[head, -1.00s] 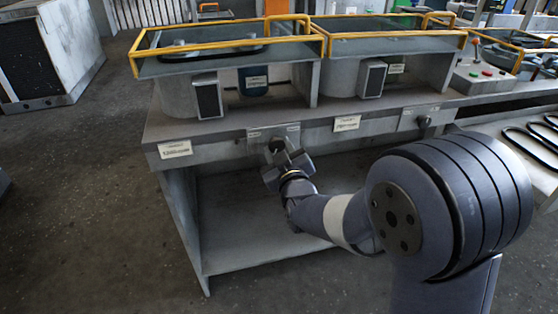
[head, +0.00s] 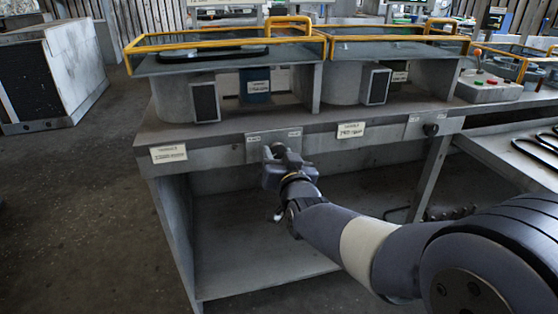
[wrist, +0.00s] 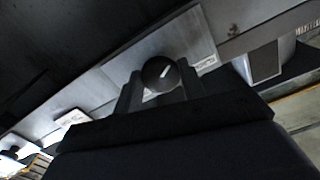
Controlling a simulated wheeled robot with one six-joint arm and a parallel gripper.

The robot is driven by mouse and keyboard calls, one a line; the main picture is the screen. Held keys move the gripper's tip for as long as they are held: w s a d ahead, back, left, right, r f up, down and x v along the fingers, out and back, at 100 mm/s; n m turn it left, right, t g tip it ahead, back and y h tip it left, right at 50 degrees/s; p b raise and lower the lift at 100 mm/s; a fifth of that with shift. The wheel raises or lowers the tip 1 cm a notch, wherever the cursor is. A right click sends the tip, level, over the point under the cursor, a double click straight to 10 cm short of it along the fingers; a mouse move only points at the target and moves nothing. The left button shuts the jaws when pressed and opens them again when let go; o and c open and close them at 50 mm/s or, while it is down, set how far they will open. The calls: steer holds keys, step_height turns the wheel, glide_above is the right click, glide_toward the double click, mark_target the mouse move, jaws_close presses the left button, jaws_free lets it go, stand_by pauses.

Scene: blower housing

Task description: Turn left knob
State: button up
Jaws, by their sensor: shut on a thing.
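The left knob is a round dark knob with a pale line on its face, on a light plate (head: 253,150) on the front edge of the bench. In the wrist view the knob (wrist: 160,74) sits between my two fingers, and its line is tilted. My gripper (head: 274,152) is at the plate, shut on the knob, and it also shows in the wrist view (wrist: 157,88). In the head view the gripper hides most of the knob. The right knob (head: 430,129) is on its own plate farther right, with nothing touching it.
White labels (head: 168,153) sit on the bench front (head: 215,155). Yellow-railed glass covers (head: 227,60) stand above the bench top. A control box (head: 485,88) with buttons is at the right. The shelf space under the bench is open.

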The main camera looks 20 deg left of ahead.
stand_by(0.4)
steer(key=o, duration=1)
steer(key=shift+c, duration=0.2)
steer(key=p+v, duration=0.1)
steer(key=v, duration=0.9)
steer(key=shift+s, duration=0.35)
steer(key=shift+d, duration=0.15)
